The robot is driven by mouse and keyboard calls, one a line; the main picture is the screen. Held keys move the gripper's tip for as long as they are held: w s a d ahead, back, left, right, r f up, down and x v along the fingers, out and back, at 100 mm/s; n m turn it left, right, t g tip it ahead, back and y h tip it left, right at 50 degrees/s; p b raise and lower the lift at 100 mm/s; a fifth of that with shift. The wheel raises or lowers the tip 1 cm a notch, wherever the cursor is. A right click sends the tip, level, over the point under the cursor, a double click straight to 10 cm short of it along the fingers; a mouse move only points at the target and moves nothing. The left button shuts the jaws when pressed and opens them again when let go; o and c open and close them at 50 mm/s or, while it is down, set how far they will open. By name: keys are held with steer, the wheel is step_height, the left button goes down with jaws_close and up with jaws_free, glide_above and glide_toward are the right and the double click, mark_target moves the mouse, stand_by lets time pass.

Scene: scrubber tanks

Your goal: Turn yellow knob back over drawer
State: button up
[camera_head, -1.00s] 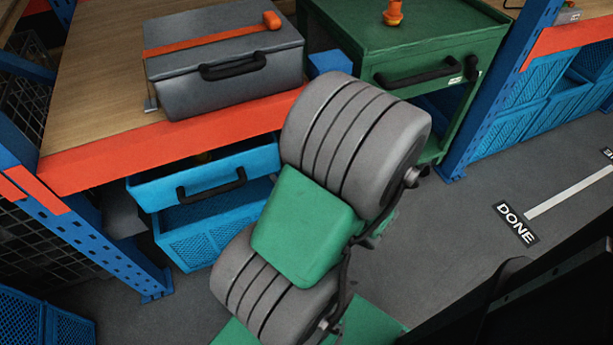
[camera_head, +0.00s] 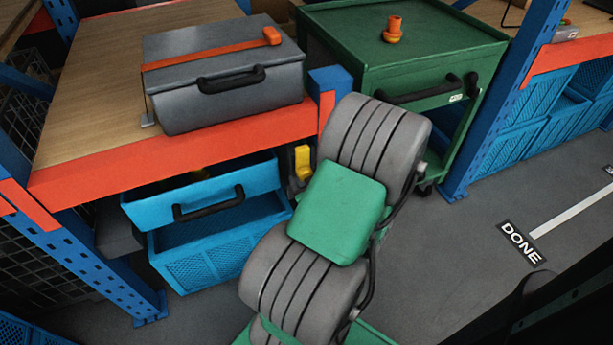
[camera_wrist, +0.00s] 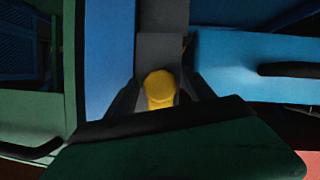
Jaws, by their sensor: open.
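The yellow knob (camera_head: 303,162) is by the blue upright, just right of the blue drawer (camera_head: 140,213). In the wrist view the yellow knob (camera_wrist: 158,88) sits on a grey mount, near the middle. My gripper (camera_wrist: 160,98) is open, with a dark finger on each side of the knob; I cannot tell if either touches it. The knob's lower part is hidden by the dark and green edge in front. In the head view my arm hides the gripper. The drawer, with a black handle, stands partly open; its front also shows in the wrist view (camera_wrist: 235,75).
A grey toolbox (camera_head: 225,95) stands on the wooden bench (camera_head: 90,130) with an orange edge. A green cabinet (camera_head: 400,50) with an orange item (camera_head: 393,30) on top is behind my arm. A lower blue crate (camera_head: 210,250) is under the drawer.

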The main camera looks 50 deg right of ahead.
steer(key=shift+c, duration=0.5)
jaws_close()
stand_by(0.3)
